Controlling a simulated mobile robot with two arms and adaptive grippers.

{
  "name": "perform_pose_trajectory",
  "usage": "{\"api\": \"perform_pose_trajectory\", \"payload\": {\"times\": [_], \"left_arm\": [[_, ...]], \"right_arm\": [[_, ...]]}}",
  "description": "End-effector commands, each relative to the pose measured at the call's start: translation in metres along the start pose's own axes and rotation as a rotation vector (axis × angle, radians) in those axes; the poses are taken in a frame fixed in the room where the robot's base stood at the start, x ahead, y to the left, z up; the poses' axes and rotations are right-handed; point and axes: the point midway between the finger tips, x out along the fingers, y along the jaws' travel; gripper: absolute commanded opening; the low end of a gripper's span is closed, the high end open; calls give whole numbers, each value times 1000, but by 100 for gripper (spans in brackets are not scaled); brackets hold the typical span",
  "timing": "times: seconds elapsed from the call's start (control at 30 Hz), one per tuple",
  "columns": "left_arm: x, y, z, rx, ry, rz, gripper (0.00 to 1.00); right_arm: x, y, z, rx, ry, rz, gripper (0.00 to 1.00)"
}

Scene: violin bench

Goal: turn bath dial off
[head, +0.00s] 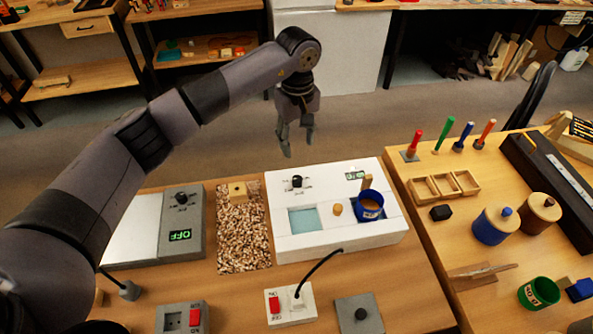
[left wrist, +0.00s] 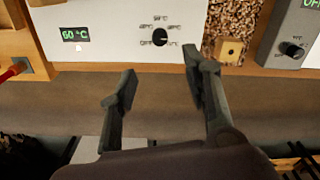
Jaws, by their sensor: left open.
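The white bath unit (head: 340,243) stands on the bench. Its black bath dial (head: 297,181) is on the top at the far left and also shows in the left wrist view (left wrist: 160,37), ringed by small labels. I cannot tell which label it points to. The bath's display (left wrist: 74,34) reads 60 °C in green. My left gripper (head: 297,149) is open and empty, beyond the bath's far edge and apart from the dial. In the left wrist view its fingertips (left wrist: 160,62) are spread below the dial. My right gripper is out of view.
A blue pot (head: 369,205) sits in the bath's right well; the left well (head: 304,219) is open. A grey hotplate (head: 181,225) reading OFF and a cork-like mat (head: 243,232) lie left. A black cable runs to a switched socket (head: 291,306) in front.

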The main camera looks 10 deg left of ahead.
Motion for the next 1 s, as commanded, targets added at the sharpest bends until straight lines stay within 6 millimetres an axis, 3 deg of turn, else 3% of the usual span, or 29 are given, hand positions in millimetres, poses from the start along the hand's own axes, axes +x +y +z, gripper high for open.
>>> {"api": "perform_pose_trajectory", "payload": {"times": [0.4, 0.6, 0.8, 1.0], "left_arm": [[90, 0, 2, -1, -5, -3, 44], [124, 0, 1, -1, -3, 0, 44], [140, 1, 0, 1, 0, 1, 44], [143, 0, 0, 1, 0, 1, 44]], "right_arm": [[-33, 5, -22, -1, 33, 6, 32], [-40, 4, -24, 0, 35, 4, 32], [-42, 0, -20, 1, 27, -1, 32], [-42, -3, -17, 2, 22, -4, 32]]}}
